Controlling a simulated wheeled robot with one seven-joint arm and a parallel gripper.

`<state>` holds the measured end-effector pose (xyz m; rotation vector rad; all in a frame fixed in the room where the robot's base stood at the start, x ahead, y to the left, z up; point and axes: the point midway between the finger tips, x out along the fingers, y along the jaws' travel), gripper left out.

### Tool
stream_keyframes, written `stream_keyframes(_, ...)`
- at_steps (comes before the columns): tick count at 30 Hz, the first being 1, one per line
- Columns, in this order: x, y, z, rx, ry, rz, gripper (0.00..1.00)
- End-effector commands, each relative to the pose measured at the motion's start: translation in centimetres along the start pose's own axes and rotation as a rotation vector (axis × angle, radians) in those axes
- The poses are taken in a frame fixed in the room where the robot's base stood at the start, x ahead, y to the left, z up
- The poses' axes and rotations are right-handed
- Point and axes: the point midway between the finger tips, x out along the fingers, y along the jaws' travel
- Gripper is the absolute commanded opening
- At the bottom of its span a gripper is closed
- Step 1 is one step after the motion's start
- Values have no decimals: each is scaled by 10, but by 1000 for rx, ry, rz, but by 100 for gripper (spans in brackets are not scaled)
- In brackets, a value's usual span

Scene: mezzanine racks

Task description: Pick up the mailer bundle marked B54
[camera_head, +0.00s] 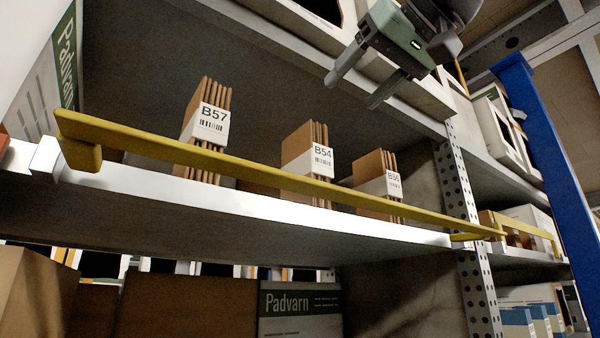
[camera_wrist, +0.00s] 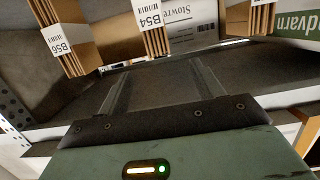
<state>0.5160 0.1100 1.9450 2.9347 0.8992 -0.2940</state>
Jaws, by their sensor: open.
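The mailer bundle marked B54 (camera_head: 320,158) is a stack of brown cardboard mailers on edge with a white barcoded band. It stands on the middle shelf between two similar bundles. In the wrist view the B54 bundle (camera_wrist: 153,24) shows inverted at the top, beyond the fingers. My gripper (camera_head: 352,92) is open and empty, above and to the right of B54 in the head view, apart from it. In the wrist view my gripper (camera_wrist: 160,72) has its two fingers spread over dark shelf surface.
A yellow bar (camera_head: 250,172) runs along the shelf's front edge, crossing before the bundles' lower parts. Bundle B57 (camera_head: 208,120) stands left of B54, bundle B55 or B56 (camera_head: 392,184) close right. A perforated post (camera_head: 462,190) and blue upright (camera_head: 545,150) stand right.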

Motion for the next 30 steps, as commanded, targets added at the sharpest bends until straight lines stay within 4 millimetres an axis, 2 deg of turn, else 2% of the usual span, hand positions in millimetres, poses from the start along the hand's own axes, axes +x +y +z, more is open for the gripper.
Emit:
stream_keyframes(6, 48, 0, -3, 0, -5, 0, 66)
stream_keyframes(12, 84, 0, -4, 0, -3, 0, 66)
stream_keyframes(23, 111, 2, -6, -1, -3, -1, 66)
stream_keyframes(30, 141, 5, -9, -1, -3, -1, 66)
